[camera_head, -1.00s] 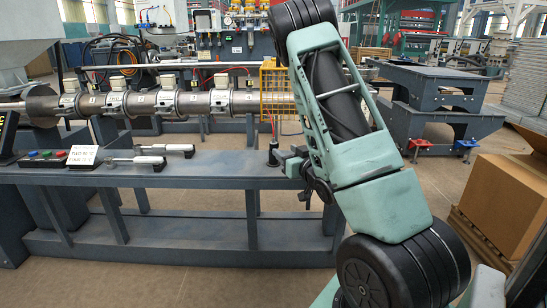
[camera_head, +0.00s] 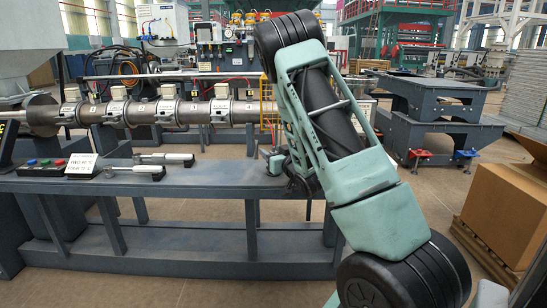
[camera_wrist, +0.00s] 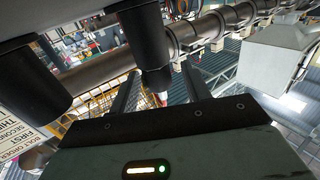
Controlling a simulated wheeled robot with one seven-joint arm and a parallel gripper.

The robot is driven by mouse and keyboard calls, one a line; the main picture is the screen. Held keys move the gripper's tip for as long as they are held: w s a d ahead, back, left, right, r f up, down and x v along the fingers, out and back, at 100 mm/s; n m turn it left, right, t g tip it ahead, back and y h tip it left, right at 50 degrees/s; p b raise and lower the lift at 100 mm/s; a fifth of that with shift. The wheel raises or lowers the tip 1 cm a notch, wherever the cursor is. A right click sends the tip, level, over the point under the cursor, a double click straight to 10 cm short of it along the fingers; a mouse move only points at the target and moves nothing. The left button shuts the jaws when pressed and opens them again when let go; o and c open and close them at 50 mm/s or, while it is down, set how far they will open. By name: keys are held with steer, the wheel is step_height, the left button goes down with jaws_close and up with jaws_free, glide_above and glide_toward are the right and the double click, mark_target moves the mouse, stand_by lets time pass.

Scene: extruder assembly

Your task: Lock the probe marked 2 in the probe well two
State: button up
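Two probes lie side by side on the bench in the head view: a nearer one (camera_head: 138,170) and a farther one (camera_head: 168,158). Each has a metal rod and a thicker handle. Which is marked 2 is too small to read. Clamp rings with probe wells (camera_head: 167,110) sit along the steel barrel (camera_head: 143,111); their numbers are not legible. My gripper is mostly hidden behind my arm in the head view. In the wrist view, my gripper's fingers (camera_wrist: 160,90) stand apart. A small red and white tip shows between them, seemingly beyond, with no visible grip on it.
A yellow guard (camera_head: 267,105) is at the barrel's right end. The bench top (camera_head: 225,178) is clear right of the probes. A cardboard box (camera_head: 507,212) stands at right.

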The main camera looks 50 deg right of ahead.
jaws_close()
step_height(320, 180, up, 10)
steer(key=p, duration=0.3)
stand_by(0.6)
